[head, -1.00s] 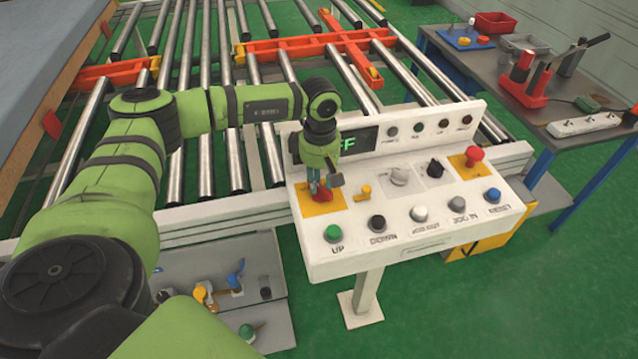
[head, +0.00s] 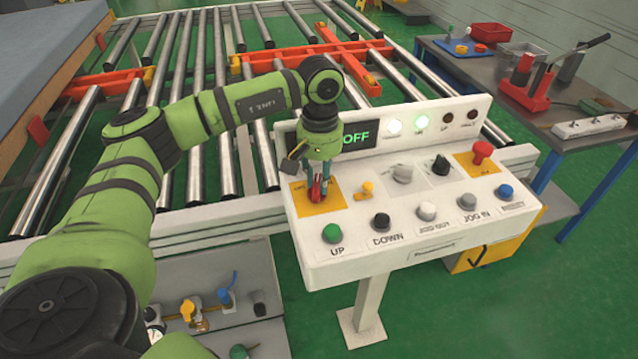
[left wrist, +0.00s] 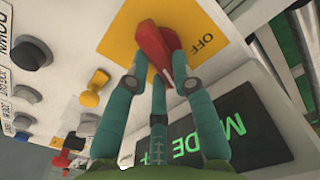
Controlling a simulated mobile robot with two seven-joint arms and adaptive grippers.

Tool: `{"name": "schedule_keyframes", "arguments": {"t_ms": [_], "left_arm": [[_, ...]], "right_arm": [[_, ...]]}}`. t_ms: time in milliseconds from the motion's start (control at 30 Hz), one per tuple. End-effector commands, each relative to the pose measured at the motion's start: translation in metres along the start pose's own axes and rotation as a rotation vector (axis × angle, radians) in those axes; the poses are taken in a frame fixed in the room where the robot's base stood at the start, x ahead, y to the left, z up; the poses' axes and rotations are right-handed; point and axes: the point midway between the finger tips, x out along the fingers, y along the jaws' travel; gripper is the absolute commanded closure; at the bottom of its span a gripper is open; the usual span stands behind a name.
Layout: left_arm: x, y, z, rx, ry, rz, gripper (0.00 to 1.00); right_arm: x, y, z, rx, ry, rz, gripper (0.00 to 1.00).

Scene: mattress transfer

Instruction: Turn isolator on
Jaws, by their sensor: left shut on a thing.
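The red isolator handle (head: 315,189) sits on a yellow plate (head: 301,205) at the left end of the white control panel (head: 400,252). My left gripper (head: 322,200) reaches down from above and is shut on the handle. The display (head: 358,136) shows green letters ending in "OFF", partly hidden by my arm. My right gripper is not in view.
A yellow knob (head: 367,190), grey and black selectors (head: 440,166) and a red emergency button (head: 481,152) stand to the right. Several push buttons line the front, with the green UP button (head: 332,233) close to my gripper. Rollers (head: 205,150) lie behind.

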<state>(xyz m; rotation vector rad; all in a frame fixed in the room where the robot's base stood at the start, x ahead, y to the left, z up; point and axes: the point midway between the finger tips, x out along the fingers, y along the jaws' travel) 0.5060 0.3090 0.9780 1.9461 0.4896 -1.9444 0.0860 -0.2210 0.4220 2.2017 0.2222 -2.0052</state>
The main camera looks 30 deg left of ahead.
Motion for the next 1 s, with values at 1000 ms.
{"name": "schedule_keyframes", "arguments": {"t_ms": [1000], "left_arm": [[0.002,0.002,0.004,0.435,-0.008,-0.002,1.0]], "right_arm": [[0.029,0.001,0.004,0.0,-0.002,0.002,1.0]]}}
